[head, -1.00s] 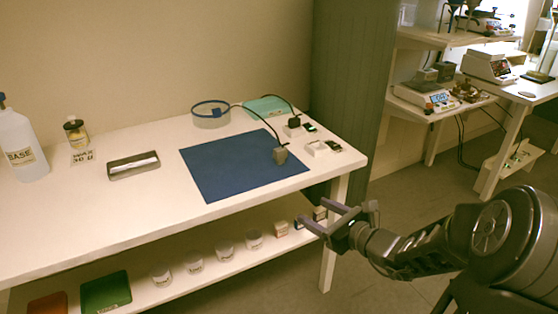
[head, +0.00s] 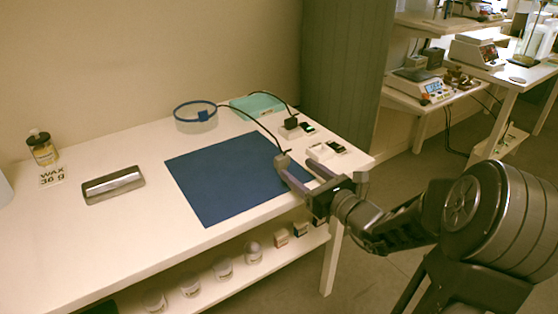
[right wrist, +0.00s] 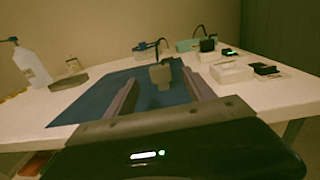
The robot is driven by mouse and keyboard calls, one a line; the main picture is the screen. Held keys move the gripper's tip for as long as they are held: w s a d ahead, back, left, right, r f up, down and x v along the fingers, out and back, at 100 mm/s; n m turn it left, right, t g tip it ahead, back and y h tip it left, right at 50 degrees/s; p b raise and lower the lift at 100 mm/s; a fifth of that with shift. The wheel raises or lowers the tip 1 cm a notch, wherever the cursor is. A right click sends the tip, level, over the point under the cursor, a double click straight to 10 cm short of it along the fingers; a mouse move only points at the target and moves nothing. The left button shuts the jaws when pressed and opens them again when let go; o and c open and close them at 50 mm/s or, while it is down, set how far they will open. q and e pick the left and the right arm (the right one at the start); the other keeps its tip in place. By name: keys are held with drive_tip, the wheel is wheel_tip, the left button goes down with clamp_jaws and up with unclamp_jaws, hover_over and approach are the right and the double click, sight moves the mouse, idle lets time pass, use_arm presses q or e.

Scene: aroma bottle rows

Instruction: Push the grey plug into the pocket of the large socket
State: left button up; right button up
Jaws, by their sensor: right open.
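The grey plug (head: 283,160) sits at the right part of the blue mat (head: 225,175) with a dark cable running from it. My right gripper (head: 297,168) is open, its fingertips over the mat's right edge close to the plug. In the right wrist view the plug (right wrist: 161,75) appears between the two open fingers, beyond their tips; no contact is visible. The larger-looking white socket block (right wrist: 232,72) stands right of the plug, and it also shows in the head view (head: 320,151). Its pocket is too small to make out. My left gripper is out of view.
Behind stands another white block (head: 291,134) with a dark plug (head: 290,122) on it. Small dark devices (head: 337,147) lie beside the blocks. A clear ring-shaped dish (head: 196,120), teal box (head: 258,104), grey tray (head: 113,186) and wax bottle (head: 42,148) stand on the white table (head: 110,235).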

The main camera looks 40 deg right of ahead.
sight(284, 160)
drive_tip(key=shift+w, duration=0.1)
drive_tip(key=shift+w, duration=1.25)
drive_tip(key=w+b, duration=0.1)
drive_tip(key=w, duration=0.4)
drive_tip(key=shift+w+a+f, duration=0.1)
drive_tip(key=shift+a, duration=0.05)
drive_tip(key=shift+c, duration=0.3)
clamp_jaws()
